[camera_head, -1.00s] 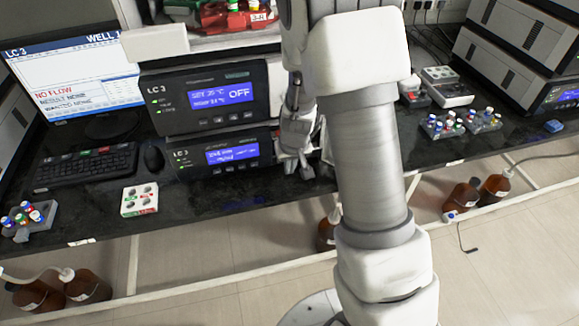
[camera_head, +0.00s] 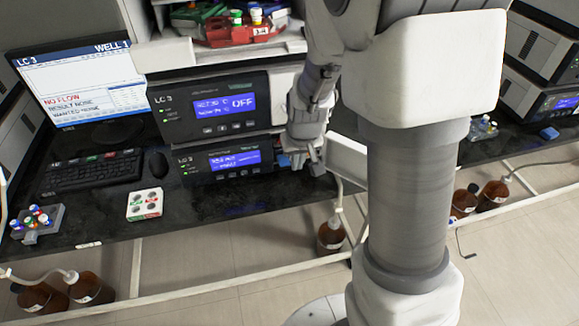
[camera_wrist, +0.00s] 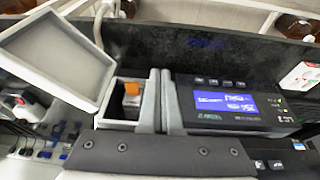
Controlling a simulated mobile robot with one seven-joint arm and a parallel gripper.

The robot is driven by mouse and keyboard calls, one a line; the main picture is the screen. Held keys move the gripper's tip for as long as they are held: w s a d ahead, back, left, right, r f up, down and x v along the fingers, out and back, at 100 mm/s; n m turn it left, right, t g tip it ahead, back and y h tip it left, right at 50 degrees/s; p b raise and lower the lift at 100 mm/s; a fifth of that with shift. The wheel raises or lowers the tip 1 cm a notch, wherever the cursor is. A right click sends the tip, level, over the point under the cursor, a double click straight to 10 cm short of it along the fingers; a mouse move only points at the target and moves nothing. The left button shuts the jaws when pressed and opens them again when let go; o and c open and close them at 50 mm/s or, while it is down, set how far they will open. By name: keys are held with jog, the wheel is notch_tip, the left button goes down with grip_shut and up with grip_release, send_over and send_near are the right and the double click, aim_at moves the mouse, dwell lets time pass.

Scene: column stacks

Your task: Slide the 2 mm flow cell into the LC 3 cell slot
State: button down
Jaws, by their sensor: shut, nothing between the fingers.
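The LC 3 detector (camera_head: 228,163), the lower unit with a lit blue screen, shows upside down in the wrist view (camera_wrist: 235,105). Beside its screen end is an open compartment (camera_wrist: 112,113), with a pale open door panel (camera_wrist: 58,60) next to it. An orange-topped block (camera_wrist: 132,95) sits inside the compartment; I cannot tell whether it is the 2 mm flow cell, and no size marking is readable. My gripper (camera_head: 314,168) is at the detector's right end.
The open door panel (camera_head: 348,160) juts out right of my gripper. A white four-hole holder (camera_head: 145,204) stands on the bench front, with a keyboard (camera_head: 92,171), mouse (camera_head: 157,164) and vial rack (camera_head: 37,222) to the left. Brown bottles (camera_head: 331,237) stand below the bench.

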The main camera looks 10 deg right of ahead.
aim_at(283, 161)
jog(key=f+t+b, duration=0.1)
jog(key=f+b, duration=0.2)
jog(key=w+a+f+b, duration=0.1)
jog(key=f+b, duration=0.2)
jog(key=b, duration=0.1)
jog(key=w+f+t+b, duration=0.1)
jog(key=f+b, duration=0.2)
jog(key=shift+w+a+f+t, duration=0.15)
jog(key=shift+w+f+t, duration=0.1)
jog(key=shift+t, duration=0.05)
jog(key=w, duration=0.3)
jog(key=shift+r+p, duration=0.1)
jog(key=shift+p, duration=0.2)
jog(key=shift+w, duration=0.7)
jog(key=shift+w+p, duration=0.55)
jog(key=shift+w, duration=1.05)
